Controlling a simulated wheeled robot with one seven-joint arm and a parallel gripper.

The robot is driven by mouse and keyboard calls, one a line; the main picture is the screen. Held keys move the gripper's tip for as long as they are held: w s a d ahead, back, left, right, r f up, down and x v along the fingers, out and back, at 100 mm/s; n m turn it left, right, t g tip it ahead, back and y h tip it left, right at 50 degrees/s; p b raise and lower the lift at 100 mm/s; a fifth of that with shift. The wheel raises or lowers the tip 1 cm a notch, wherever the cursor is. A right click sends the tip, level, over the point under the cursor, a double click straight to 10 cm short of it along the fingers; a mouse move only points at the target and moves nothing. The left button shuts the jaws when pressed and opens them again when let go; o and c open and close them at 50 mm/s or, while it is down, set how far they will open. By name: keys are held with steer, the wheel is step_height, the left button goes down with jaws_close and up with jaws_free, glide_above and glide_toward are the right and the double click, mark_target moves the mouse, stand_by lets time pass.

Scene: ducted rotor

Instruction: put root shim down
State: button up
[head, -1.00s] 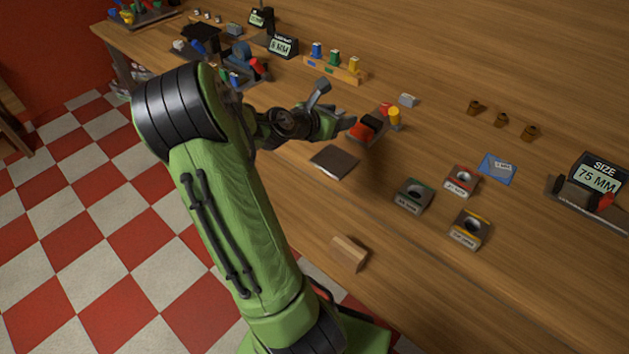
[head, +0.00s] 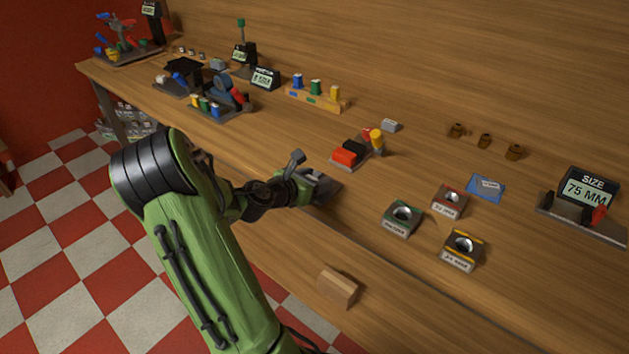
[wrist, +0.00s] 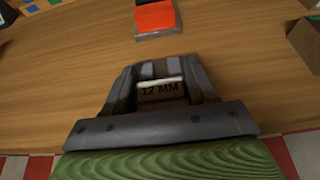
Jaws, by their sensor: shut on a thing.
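My gripper (head: 318,185) is low over the bench near its front edge, over the dark flat pad (head: 334,184), which it mostly hides. In the wrist view my gripper (wrist: 160,78) is shut on a small pale-edged piece marked "12 MM", which I take to be the root shim (wrist: 161,91). The shim sits between the fingers. Whether its underside touches the pad or bench is hidden. In the head view the shim cannot be made out behind the gripper.
A stand with red and black blocks (head: 350,154) is just beyond my gripper. Green (head: 402,219), red (head: 450,202) and yellow (head: 462,250) holed blocks stand to the right. A wooden block (head: 338,288) lies near the front edge. A size display (head: 588,190) is far right.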

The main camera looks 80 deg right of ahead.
steer(key=o, duration=1)
steer(key=shift+f, duration=0.15)
steer(key=shift+o, duration=0.2)
